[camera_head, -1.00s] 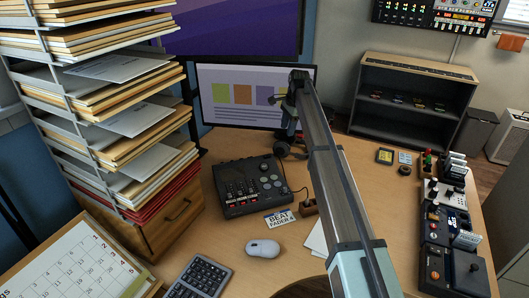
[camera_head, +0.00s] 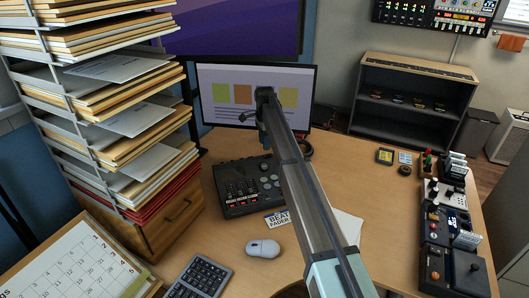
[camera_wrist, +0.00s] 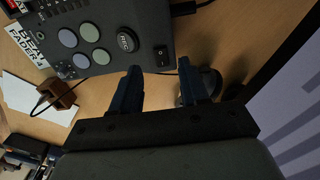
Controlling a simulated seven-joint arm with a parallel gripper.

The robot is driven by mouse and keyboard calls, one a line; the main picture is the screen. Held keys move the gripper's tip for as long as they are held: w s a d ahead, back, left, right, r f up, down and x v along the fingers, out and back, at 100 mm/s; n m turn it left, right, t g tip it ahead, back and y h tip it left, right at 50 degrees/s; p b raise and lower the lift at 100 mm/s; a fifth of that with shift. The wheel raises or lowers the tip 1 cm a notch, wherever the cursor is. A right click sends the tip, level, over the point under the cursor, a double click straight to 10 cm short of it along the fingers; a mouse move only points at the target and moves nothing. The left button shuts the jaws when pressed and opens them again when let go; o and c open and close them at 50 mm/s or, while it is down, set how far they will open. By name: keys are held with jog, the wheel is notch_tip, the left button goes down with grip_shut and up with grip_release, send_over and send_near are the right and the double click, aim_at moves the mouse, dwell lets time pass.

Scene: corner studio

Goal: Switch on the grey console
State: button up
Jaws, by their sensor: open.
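The dark grey console (camera_head: 240,205) lies on the desk in front of the monitor, with faders, knobs and round pads. The arm covers part of its right side in the head view. In the wrist view the console (camera_wrist: 80,15) fills the upper left, with pale round pads, a black knob (camera_wrist: 126,41) and a small black rocker switch (camera_wrist: 162,57) near its edge. My gripper (camera_wrist: 160,80) is open and empty. In that picture its fingertips lie below and either side of the switch. Whether they touch anything cannot be told.
The monitor (camera_head: 215,85) stands behind the console, and headphones (camera_wrist: 203,85) lie near my right finger. A label card (camera_head: 277,217), a white mouse (camera_head: 263,249) and a keyboard (camera_head: 200,280) lie in front. Paper trays (camera_head: 85,120) rise at left; more devices (camera_head: 447,225) stand at right.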

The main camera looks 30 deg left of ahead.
aim_at(265, 156)
jog(key=shift+f, duration=2.75)
jog(key=shift+c, duration=0.3)
grip_shut()
